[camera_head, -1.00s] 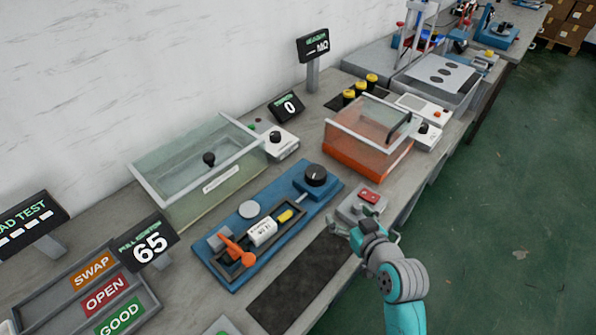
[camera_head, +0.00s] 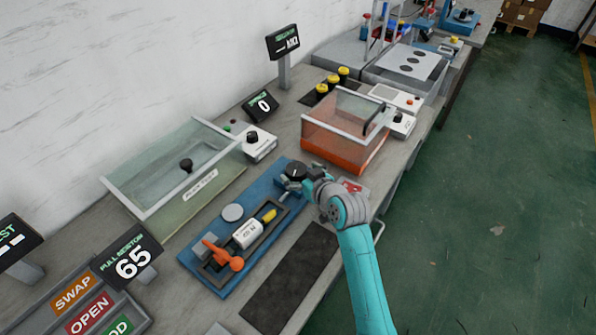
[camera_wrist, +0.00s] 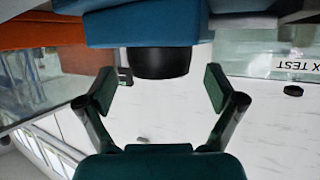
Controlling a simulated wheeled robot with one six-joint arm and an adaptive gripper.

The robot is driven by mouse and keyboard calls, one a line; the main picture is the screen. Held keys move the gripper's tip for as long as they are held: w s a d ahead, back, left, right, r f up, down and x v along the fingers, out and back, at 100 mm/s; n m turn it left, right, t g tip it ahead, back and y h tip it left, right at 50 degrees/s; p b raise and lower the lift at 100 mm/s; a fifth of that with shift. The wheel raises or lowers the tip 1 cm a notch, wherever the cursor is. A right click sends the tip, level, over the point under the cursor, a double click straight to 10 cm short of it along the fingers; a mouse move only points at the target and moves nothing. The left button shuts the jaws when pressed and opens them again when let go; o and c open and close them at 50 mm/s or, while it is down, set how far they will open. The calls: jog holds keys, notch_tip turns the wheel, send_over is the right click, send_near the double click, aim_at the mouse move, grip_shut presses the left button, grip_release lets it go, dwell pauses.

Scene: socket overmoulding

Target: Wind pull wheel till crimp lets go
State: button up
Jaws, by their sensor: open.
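The black pull wheel (camera_head: 294,170) sits at the far right end of the blue pull fixture (camera_head: 240,285). A white labelled part (camera_head: 246,234) with a yellow piece (camera_head: 269,215) lies in the fixture's slot, beside an orange lever (camera_head: 222,254). My gripper (camera_head: 303,182) is at the wheel and partly covers it. In the wrist view the view is upside down: the dark wheel (camera_wrist: 158,62) hangs below the blue body (camera_wrist: 140,27), centred between the open fingers (camera_wrist: 153,88). Gaps show on both sides. The pull display (camera_head: 132,258) reads 65.
A clear orange-based box (camera_head: 335,150) stands behind the wheel. A red-buttoned box (camera_head: 354,186) is partly hidden behind my arm. A green-tinted tank (camera_head: 150,205) stands left. A dark mat (camera_head: 290,280) lies in front of the fixture.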

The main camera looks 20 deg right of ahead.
jog(key=shift+x, duration=0.85)
jog(key=shift+c, duration=0.3)
jog(key=shift+s, duration=0.1)
jog(key=c, duration=1.1)
jog(key=shift+a+m+h, duration=0.1)
jog(key=shift+m+h, duration=0.3)
jog(key=shift+h, duration=0.1)
jog(key=shift+a+m+h, duration=0.1)
jog(key=shift+m+h, duration=0.4)
jog(key=shift+h, duration=0.1)
jog(key=shift+a+f+m+g+h, duration=0.1)
jog(key=shift+m+g+h, duration=0.2)
jog(key=shift+m+h, duration=1.75)
jog(key=shift+h, duration=0.35)
